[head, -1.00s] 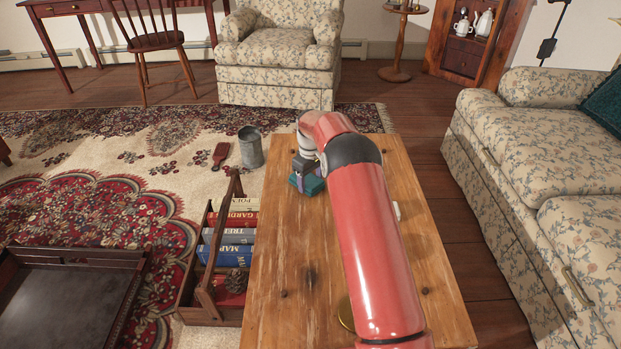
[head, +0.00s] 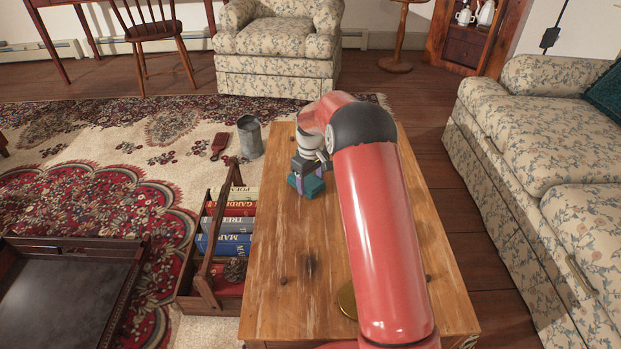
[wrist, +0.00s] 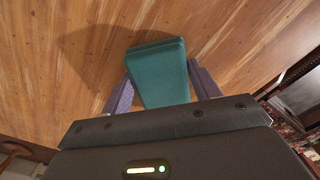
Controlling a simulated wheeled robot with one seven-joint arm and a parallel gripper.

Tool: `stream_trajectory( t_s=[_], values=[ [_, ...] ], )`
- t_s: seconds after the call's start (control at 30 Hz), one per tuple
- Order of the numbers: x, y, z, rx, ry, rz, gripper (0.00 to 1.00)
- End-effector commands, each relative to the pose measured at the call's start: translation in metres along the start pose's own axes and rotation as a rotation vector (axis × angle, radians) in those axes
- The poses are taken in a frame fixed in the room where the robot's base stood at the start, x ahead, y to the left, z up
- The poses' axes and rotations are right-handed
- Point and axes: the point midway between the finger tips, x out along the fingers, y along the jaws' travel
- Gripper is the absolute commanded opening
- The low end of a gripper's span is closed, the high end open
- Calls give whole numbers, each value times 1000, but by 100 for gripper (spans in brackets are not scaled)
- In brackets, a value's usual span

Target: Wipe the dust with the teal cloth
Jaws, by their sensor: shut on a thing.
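The teal cloth (head: 314,186) is a folded, block-like pad at the far left part of the wooden table (head: 290,235). My gripper (head: 307,181) is shut on it, and its purple fingers grip it from both sides. In the wrist view the cloth (wrist: 160,72) sits between the two fingers (wrist: 160,88), with bare wood grain beyond it and a shadow to its left. The cloth is at or very near the tabletop; I cannot tell if it touches. My arm hides much of the table's right side.
A round brass object (head: 346,300) on the table is partly behind my arm. A wooden carrier with books (head: 228,225) stands against the table's left side. A grey metal bin (head: 250,137) stands on the rug beyond it. A floral sofa (head: 550,170) is at the right.

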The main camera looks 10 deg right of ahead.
Motion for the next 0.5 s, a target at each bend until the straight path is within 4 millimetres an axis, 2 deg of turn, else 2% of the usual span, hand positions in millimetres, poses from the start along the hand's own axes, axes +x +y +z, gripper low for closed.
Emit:
stream_trajectory(
  t_s=[0.5],
  values=[
    [3,-27,27,0,-5,-3,43]
  ],
)
